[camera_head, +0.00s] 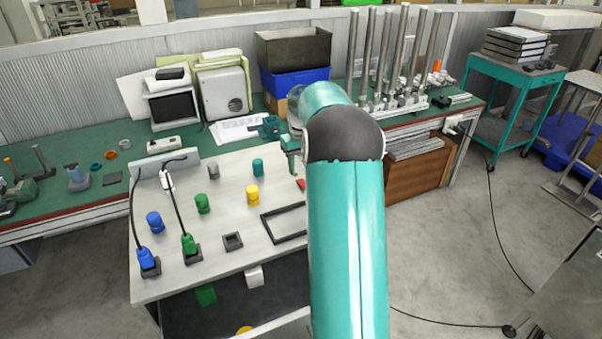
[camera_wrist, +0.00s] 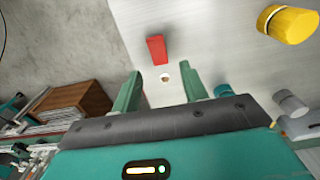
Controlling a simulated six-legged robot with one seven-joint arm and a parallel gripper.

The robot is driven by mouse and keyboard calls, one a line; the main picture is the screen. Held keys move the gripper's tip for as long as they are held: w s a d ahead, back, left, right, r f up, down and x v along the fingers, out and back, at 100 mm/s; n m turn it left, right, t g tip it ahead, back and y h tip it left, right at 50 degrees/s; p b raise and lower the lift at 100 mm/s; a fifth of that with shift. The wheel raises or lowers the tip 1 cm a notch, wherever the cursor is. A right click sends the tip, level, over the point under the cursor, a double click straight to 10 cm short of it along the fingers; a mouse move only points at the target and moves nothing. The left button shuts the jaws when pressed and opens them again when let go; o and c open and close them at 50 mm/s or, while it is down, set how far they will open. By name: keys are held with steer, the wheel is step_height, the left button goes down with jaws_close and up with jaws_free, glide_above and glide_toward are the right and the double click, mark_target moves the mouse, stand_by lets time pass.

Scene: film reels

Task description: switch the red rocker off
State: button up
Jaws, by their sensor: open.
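The red rocker (camera_wrist: 156,50) is a small red block on the pale panel, in the upper middle of the wrist view. In the head view it shows as a small red patch (camera_head: 301,184) partly hidden by my arm. My gripper (camera_wrist: 162,86) is open and empty, its two green fingers apart. The rocker lies beyond the fingertips and roughly between their lines, apart from them. In the head view my gripper (camera_head: 292,158) is mostly hidden by my arm, just above the rocker. I cannot tell which way the rocker is tilted.
A yellow knob (camera_head: 253,195), a teal knob (camera_head: 258,167) and a black rectangular frame (camera_head: 284,223) are near the rocker on the white panel (camera_head: 205,268). Blue and green plugs with cables are at the left.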

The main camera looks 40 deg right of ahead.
mark_target(301, 181)
step_height(301, 181, up, 10)
steer(key=shift+s, duration=0.15)
steer(key=shift+a, duration=0.1)
stand_by(0.5)
steer(key=s+a+r+n+t, duration=0.1)
steer(key=s+a+r, duration=0.2)
steer(key=a, duration=0.5)
steer(key=s+a+r+t, duration=0.1)
steer(key=s+a+r, duration=0.15)
steer(key=a, duration=0.55)
steer(key=s+a+r+n, duration=0.1)
steer(key=s+a+r, duration=0.25)
steer(key=a, duration=0.45)
steer(key=s+a+f+t, duration=0.1)
steer(key=s+a+f, duration=0.2)
steer(key=s+a, duration=0.3)
steer(key=s+a+f+n+t, duration=0.1)
steer(key=s+a+f, duration=0.3)
steer(key=s, duration=0.6)
steer(key=a+t, duration=0.1)
steer(key=a, duration=0.1)
steer(key=shift+a+f, duration=0.3)
